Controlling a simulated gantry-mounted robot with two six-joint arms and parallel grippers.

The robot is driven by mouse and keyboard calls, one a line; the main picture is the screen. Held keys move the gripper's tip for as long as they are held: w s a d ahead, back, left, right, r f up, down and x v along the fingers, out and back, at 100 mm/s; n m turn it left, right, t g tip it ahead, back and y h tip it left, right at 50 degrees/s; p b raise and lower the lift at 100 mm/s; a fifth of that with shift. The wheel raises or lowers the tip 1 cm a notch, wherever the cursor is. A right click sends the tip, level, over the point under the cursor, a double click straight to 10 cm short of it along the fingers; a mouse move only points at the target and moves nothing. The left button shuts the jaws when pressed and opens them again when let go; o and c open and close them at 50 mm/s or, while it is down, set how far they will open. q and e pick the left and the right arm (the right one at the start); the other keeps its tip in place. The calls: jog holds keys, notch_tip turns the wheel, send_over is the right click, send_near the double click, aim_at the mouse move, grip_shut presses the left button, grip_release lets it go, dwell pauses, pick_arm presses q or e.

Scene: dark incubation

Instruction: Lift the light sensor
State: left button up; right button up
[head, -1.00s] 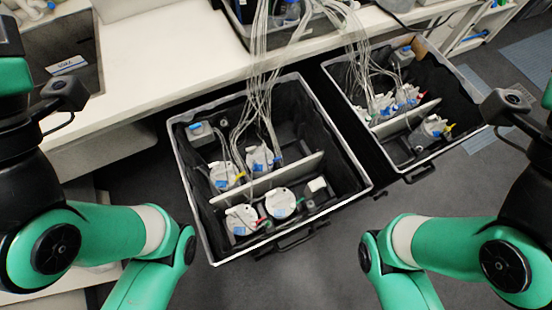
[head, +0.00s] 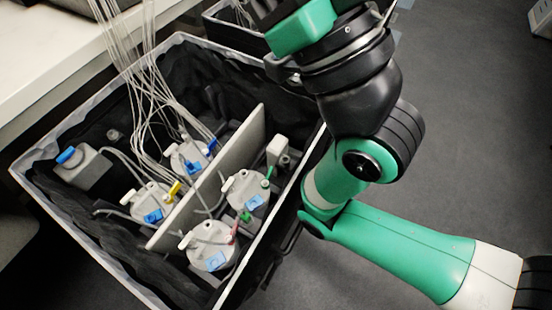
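A small pale box-shaped device (head: 278,150) stands upright in the right compartment of the black crate (head: 40,165), close to the crate's right wall. It looks like the light sensor, but I cannot read any marking on it. It is apart from the white lidded jar (head: 246,190) beside it. My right arm comes in from the lower right and rises past the crate's right side, partly hiding its upper right edge. Neither of my grippers shows in the head view.
A pale divider (head: 215,175) splits the crate. Clear tubes (head: 140,75) hang into the left compartment. A second crate (head: 235,25) is partly hidden behind my arm.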

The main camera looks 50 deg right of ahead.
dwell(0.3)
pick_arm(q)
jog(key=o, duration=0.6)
